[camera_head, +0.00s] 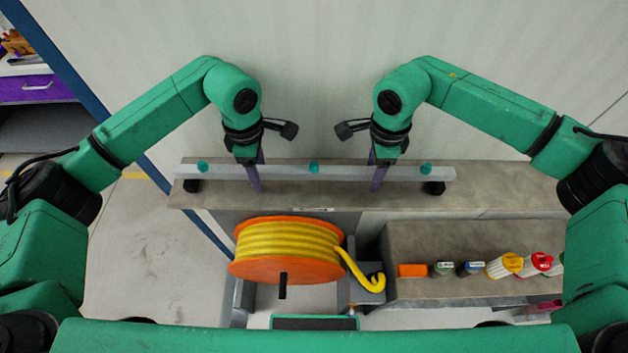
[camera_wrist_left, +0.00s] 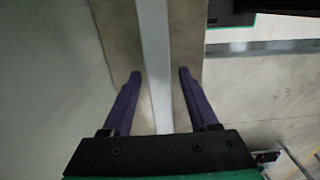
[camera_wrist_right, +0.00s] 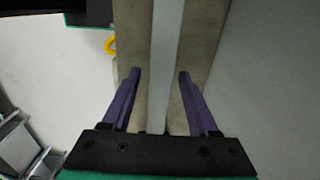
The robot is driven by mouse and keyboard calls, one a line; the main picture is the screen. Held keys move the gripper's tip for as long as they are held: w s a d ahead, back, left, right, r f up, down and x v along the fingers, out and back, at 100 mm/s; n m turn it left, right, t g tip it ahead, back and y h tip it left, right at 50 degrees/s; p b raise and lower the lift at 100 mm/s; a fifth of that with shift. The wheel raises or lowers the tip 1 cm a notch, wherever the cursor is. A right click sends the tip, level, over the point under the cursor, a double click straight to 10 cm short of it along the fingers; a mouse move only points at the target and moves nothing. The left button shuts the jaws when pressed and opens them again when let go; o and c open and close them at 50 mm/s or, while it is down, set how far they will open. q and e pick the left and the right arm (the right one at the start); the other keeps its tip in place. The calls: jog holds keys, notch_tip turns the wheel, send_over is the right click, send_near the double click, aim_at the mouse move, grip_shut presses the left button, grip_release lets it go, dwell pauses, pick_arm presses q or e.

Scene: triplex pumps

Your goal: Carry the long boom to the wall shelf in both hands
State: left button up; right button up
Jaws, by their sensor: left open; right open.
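The long boom (camera_head: 290,172) is a pale grey bar with green knobs and dark end pieces. It lies level along the wall shelf (camera_head: 480,197). My left gripper (camera_head: 255,182) is open above its left part, and its purple fingers stand on either side of the bar. In the left wrist view the boom (camera_wrist_left: 155,60) runs between the fingers (camera_wrist_left: 159,72), apart from both. My right gripper (camera_head: 377,182) is open around its right part. In the right wrist view the boom (camera_wrist_right: 165,60) passes between the fingers (camera_wrist_right: 160,73) with gaps.
An orange reel (camera_head: 285,270) of yellow hose stands in front of the shelf. A lower bench (camera_head: 430,290) at right holds an orange block (camera_head: 412,270) and several small containers. A pale wall (camera_head: 320,60) rises behind the shelf. Floor (camera_head: 130,270) is clear at left.

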jog(key=shift+r, duration=0.3)
pick_arm(q)
notch_tip(320, 180, up, 11)
pick_arm(e)
notch_tip(320, 180, up, 12)
jog(key=shift+f, duration=0.25)
jog(key=shift+f, duration=0.1)
